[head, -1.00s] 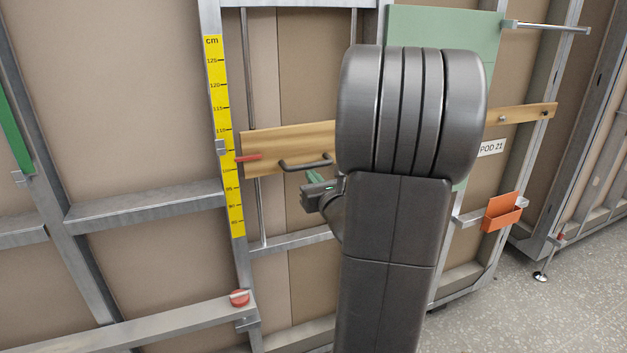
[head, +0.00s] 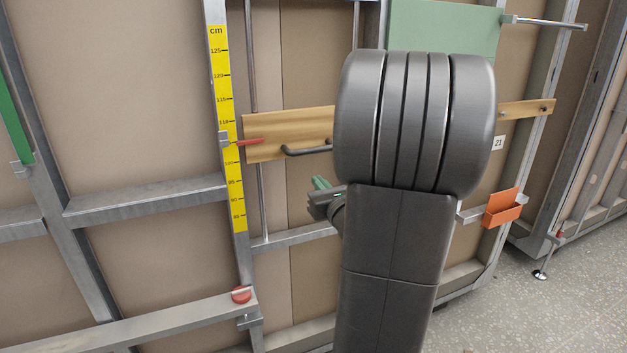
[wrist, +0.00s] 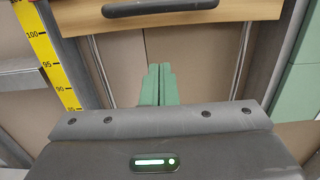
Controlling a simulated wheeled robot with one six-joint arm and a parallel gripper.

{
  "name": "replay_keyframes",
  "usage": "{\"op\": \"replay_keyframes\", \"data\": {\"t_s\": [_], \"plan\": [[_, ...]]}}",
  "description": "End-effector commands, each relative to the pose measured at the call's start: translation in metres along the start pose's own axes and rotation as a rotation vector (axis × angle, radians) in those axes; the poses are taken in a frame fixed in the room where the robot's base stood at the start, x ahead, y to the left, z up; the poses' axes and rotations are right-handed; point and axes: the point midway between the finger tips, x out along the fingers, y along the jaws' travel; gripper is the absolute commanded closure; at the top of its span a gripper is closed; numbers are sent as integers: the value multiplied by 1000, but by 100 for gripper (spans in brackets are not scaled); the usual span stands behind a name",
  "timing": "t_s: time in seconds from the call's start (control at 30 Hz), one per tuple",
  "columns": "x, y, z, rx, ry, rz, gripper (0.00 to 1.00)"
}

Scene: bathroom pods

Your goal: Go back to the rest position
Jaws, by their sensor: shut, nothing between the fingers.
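My gripper shows in the wrist view as two green fingers (wrist: 158,84) pressed together, with nothing between them. In the head view my gripper (head: 321,184) is partly hidden behind my arm, left of it, below the wooden board (head: 268,150). The board carries a dark handle (head: 305,151), which in the wrist view (wrist: 160,7) lies above the fingertips, apart from them. The fingers point at the wall opening under the board.
A yellow cm scale (head: 226,130) runs up a metal post left of the board, with a red pointer (head: 250,142). An orange box (head: 502,209) hangs at right. A red knob (head: 242,294) sits on the lower rail. Floor is free at lower right.

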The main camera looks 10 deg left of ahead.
Motion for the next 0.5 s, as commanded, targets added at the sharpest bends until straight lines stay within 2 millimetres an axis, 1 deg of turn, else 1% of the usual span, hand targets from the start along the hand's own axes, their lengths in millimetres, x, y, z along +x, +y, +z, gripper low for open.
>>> {"op": "replay_keyframes", "data": {"t_s": [0.03, 0.1, 0.2, 0.3, 0.4, 0.5], "plan": [[-14, -1, 4, -3, -3, -5, 100], [-31, -1, 4, -3, -2, -5, 100], [-51, -1, 4, -2, -2, -5, 100], [-65, -1, 4, -1, -2, -4, 100], [-74, -1, 4, -2, -2, -3, 100], [-79, 0, 3, -1, -2, -1, 100]]}}
